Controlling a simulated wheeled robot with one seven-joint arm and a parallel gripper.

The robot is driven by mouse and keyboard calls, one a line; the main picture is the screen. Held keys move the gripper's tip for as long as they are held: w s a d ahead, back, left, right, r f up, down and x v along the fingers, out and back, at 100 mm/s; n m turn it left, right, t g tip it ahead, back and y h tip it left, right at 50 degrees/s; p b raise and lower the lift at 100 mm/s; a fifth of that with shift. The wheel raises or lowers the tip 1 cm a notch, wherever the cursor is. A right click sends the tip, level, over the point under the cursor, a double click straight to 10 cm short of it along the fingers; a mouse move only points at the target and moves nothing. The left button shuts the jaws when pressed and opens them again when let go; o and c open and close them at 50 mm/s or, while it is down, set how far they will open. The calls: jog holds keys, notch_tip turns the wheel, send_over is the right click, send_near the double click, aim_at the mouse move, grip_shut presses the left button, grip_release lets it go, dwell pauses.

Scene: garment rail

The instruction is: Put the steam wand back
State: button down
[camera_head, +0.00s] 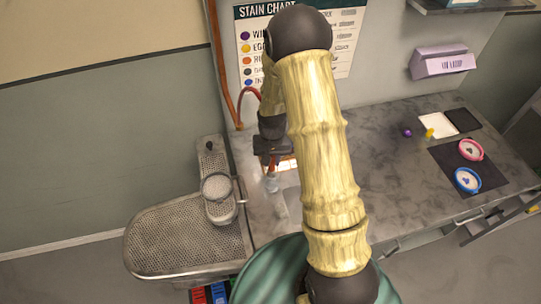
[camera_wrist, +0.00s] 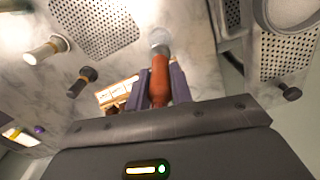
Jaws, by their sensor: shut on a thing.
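The steam wand (camera_wrist: 161,82) has an orange-brown handle and a pale, clear-looking head. In the wrist view its handle lies between the two grey-purple fingers of my gripper (camera_wrist: 163,86), which is shut on it. In the head view my gripper (camera_head: 272,150) is over the left end of the grey counter, partly hidden by my arm. The wand's pale head (camera_head: 271,184) points down below it, and I cannot tell whether it touches the counter. I cannot make out the wand's holder.
A lit panel (camera_wrist: 117,94) lies close to the wand. Pink (camera_head: 470,149) and blue (camera_head: 467,180) round items sit on a dark mat at right. The counter's middle is mostly clear.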

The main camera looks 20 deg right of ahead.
aim_at(272, 173)
jog(key=shift+f, duration=0.1)
jog(key=shift+f+b, duration=1.65)
jog(key=shift+f, duration=0.6)
jog(key=shift+f+b, duration=0.95)
jog(key=shift+f, duration=0.25)
dwell(1.0)
jog(key=c, duration=0.8)
grip_release()
jog(key=shift+s, duration=0.1)
jog(key=shift+c, duration=0.2)
jog(key=shift+r, duration=0.1)
jog(key=shift+r+p, duration=2.7)
jog(key=shift+r, duration=1)
